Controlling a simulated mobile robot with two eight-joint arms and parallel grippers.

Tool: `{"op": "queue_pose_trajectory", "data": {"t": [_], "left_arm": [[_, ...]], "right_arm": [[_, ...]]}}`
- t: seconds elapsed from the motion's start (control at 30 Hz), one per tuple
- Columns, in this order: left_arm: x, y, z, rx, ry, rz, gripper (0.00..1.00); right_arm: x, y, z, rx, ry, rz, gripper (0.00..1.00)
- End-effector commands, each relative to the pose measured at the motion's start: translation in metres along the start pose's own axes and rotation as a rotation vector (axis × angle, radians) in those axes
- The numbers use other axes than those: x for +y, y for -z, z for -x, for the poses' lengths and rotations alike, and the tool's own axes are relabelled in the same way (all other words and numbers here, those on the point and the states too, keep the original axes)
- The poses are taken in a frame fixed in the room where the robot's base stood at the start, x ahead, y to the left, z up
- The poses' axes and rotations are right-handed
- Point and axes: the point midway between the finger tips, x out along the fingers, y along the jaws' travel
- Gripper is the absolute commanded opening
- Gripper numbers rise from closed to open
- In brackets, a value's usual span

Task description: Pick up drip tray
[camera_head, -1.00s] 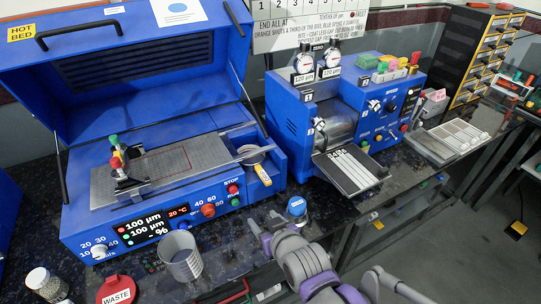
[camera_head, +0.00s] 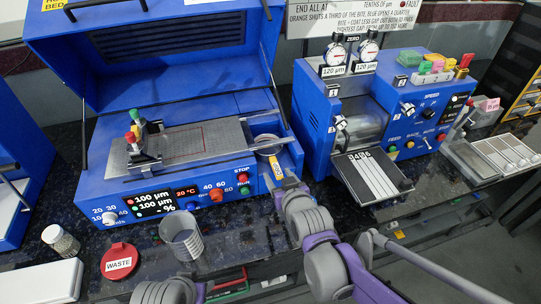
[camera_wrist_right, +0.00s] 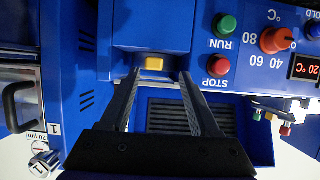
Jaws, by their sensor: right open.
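What looks like the drip tray sits in the right end of the blue hot-bed coater, below a round metal dish (camera_head: 268,144). Its yellow front tab (camera_head: 277,168) shows in the head view, and the tab also shows in the right wrist view (camera_wrist_right: 154,63). The tray's body is mostly hidden inside the coater. My right gripper (camera_head: 284,181) is just in front of the tab. In the right wrist view its two fingers (camera_wrist_right: 160,76) are apart and empty, with the tab between and just beyond their tips. I cannot tell whether they touch it. My left gripper is not in view.
The coater's STOP (camera_head: 242,177) and RUN (camera_head: 244,190) buttons are close to the left of my right gripper. A grey cup (camera_head: 182,240) and red WASTE lid (camera_head: 119,262) stand in front. A blue roller machine (camera_head: 345,115) with a sloping plate (camera_head: 372,177) stands right.

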Motion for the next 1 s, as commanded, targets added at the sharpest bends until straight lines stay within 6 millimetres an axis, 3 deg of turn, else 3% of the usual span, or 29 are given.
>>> {"op": "queue_pose_trajectory", "data": {"t": [0.17, 0.5, 0.77, 1.0], "left_arm": [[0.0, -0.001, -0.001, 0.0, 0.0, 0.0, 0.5], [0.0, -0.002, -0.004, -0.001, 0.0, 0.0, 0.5], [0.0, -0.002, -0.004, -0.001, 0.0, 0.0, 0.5], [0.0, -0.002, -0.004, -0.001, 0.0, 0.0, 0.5]], "right_arm": [[0.002, 0.001, -0.012, 0.0, -0.001, -0.001, 0.62], [0.008, 0.004, -0.055, 0.0, 0.0, 0.0, 0.62], [0.008, 0.004, -0.058, 0.0, 0.001, 0.0, 0.62], [0.007, 0.004, -0.057, 0.0, 0.001, 0.0, 0.21]]}}
